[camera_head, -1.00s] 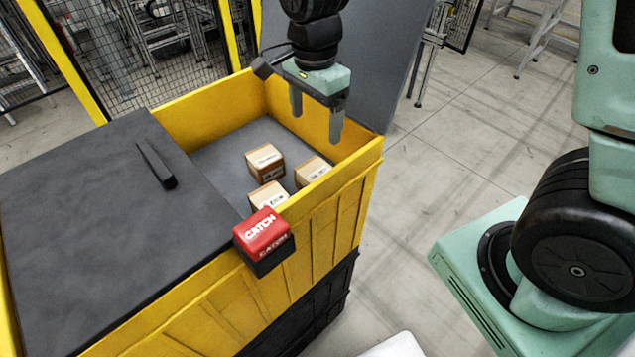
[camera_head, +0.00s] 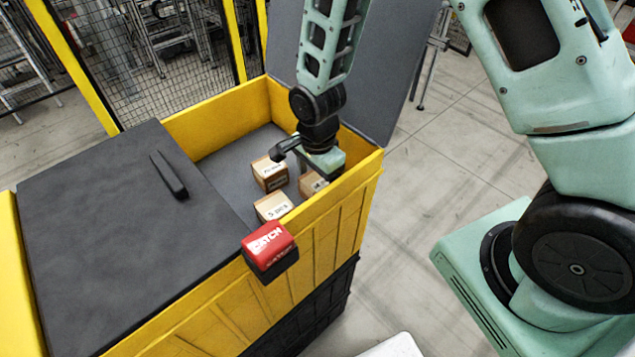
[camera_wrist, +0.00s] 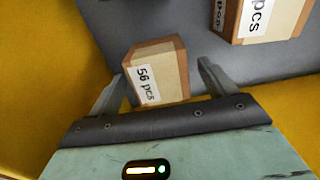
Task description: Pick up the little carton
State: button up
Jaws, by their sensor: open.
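Three small brown cartons with white labels lie on the grey floor of the yellow crate (camera_head: 325,240). One carton (camera_head: 311,184) is at the right, partly hidden by my gripper (camera_head: 318,172), which is lowered into the crate above it. In the wrist view my gripper (camera_wrist: 162,72) is open, with a carton (camera_wrist: 165,73) marked "56 pcs" showing between its two fingers. I see no clear contact. The other cartons are the back one (camera_head: 270,173) and the front one (camera_head: 273,207); a labelled carton (camera_wrist: 258,18) also shows at the top right of the wrist view.
The crate's right wall is close to my gripper. A dark lid (camera_head: 120,240) covers the left part, and a raised grey panel (camera_head: 385,60) stands behind. A red and black catch (camera_head: 268,248) sits on the front edge.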

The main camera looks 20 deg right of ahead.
jog(key=shift+f, duration=1.1)
jog(key=shift+c, duration=0.3)
jog(key=c, duration=1.1)
